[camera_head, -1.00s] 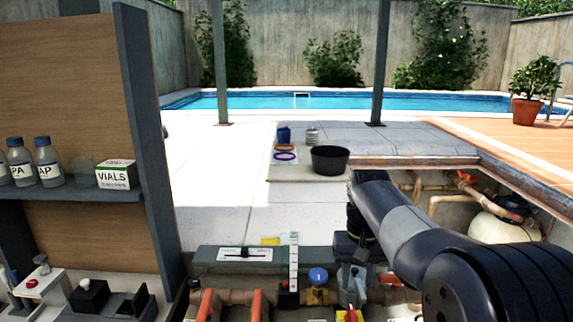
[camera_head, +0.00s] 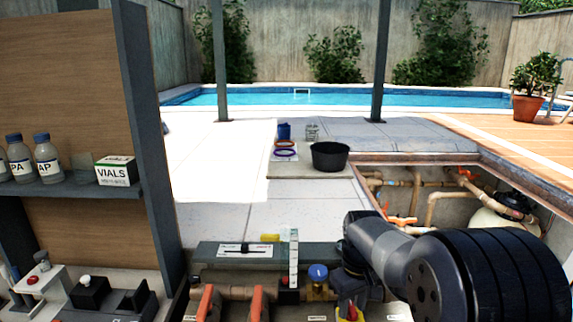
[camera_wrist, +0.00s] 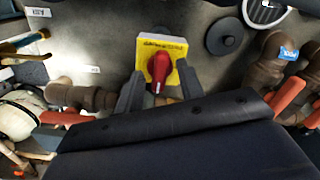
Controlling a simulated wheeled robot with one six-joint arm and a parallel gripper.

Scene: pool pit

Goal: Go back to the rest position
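My gripper (camera_wrist: 159,76) shows in the wrist view with its two dark fingers apart and nothing held between them. Beyond the fingers is a red rotary knob (camera_wrist: 159,66) on a yellow plate (camera_wrist: 176,47). I cannot tell the exact gap between fingers and knob. In the head view my arm reaches in from the right, over the pit, and hides most of the gripper. The red knob also shows low in the head view (camera_head: 351,313), partly cut off by the bottom edge.
Pipes with orange-red handles (camera_head: 208,301) and a blue-capped part (camera_head: 318,273) lie close around my arm. A white tank (camera_head: 490,222) stands at right. A black bucket (camera_head: 330,156) sits on the paving beyond. A shelf with bottles (camera_head: 47,159) and a vials box (camera_head: 117,171) fills the left.

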